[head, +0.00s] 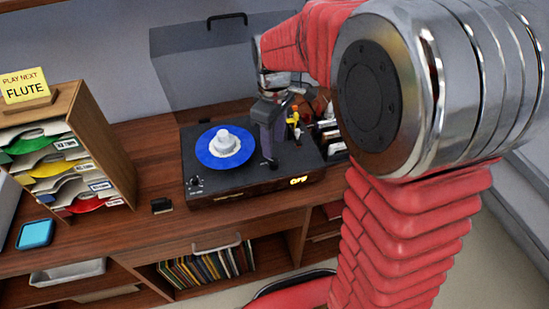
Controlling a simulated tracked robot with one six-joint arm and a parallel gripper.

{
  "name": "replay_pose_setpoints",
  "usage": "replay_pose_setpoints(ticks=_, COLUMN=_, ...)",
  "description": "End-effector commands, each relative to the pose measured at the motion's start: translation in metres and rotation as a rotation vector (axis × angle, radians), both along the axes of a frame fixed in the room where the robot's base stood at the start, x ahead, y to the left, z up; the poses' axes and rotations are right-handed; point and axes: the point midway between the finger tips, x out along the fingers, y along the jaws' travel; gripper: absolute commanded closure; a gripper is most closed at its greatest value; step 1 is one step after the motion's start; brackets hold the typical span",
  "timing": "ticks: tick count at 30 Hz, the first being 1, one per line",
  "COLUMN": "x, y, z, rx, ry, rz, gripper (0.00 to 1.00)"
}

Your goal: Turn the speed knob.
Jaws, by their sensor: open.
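A black record player (235,187) stands on the wooden desk. A blue record (209,155) lies on it, with a white stepped piece (225,137) at its centre. A small dark knob (196,181) with a light mark sits at the player's front left corner; I take it to be the speed knob. My gripper (269,161) is open, pointing down over the player's right part, right of the record and well apart from the knob. Its fingers are small and dark, and the gap between them is hard to see.
A small black object (161,205) lies left of the player. My arm hides the right side.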

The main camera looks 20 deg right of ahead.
Motion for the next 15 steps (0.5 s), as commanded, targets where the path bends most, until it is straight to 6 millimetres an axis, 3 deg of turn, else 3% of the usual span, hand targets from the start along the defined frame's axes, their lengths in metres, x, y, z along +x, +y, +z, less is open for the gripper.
replay_pose_setpoints(ticks=9, x=-0.001, y=0.0, z=-0.05, rx=0.0, ry=0.003, rz=0.0, gripper=0.57)
replay_pose_setpoints(ticks=15, x=0.0, y=0.0, z=-0.071, rx=0.0, ry=0.0, rz=0.0, gripper=0.57)
